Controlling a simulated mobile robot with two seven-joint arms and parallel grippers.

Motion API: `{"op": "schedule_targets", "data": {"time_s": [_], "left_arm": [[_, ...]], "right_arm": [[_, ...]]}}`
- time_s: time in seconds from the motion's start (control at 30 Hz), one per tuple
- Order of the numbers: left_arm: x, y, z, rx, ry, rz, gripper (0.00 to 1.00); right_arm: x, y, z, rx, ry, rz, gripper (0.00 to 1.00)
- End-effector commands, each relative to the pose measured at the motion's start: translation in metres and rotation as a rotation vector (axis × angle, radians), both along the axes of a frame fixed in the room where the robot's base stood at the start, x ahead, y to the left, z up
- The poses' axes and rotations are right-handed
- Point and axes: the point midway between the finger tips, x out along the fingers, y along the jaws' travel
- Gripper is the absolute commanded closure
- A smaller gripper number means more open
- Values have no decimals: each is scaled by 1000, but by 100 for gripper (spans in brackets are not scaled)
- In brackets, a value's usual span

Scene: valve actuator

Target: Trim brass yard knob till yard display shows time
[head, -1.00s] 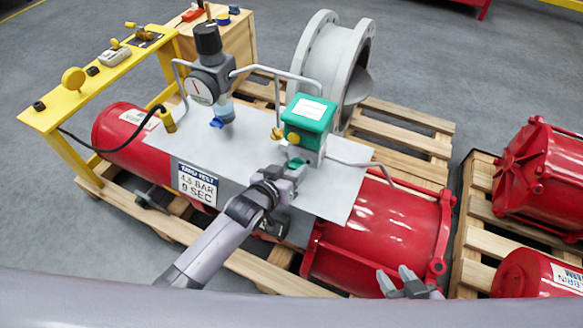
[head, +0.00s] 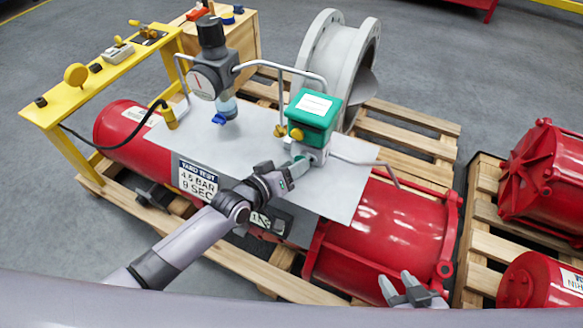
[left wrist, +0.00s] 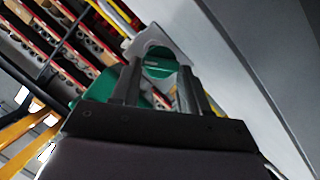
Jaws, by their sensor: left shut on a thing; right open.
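A brass knob (head: 296,133) sits on the front left of the green-topped valve box (head: 316,110). A second brass fitting (head: 280,131) is just left of it. My left gripper (head: 293,169) is below the brass knobs, shut on a round green knob at the base of the valve box. The green knob shows between its fingers in the left wrist view (left wrist: 158,62). A dark display (head: 272,220) on the panel's front is partly hidden by my left arm; its digits are hard to read. My right gripper (head: 408,290) is open and empty near the front.
A sign (head: 198,181) reads yard test, about 4.6 bar, 9 sec. A round gauge (head: 203,82) with a black-capped regulator stands on the grey plate (head: 240,150). Pipes run beside the valve box. A yellow stand (head: 75,110) is left; a red cylinder (head: 385,240) is right.

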Motion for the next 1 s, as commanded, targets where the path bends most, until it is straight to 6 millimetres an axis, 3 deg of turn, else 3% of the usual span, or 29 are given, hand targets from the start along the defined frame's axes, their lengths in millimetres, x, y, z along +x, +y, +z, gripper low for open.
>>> {"op": "schedule_targets", "data": {"time_s": [0.2,0.23,0.3,0.67,1.0], "left_arm": [[0,0,1,1,-1,0,86],[0,0,1,1,-1,0,46],[0,0,1,1,-1,0,30],[-3,2,1,1,-1,0,30],[-32,24,14,1,0,1,30]], "right_arm": [[0,0,0,0,0,0,57],[0,0,0,0,0,0,57],[0,0,0,0,0,0,57],[0,0,1,-1,0,1,57],[0,0,9,-1,1,1,57]]}}
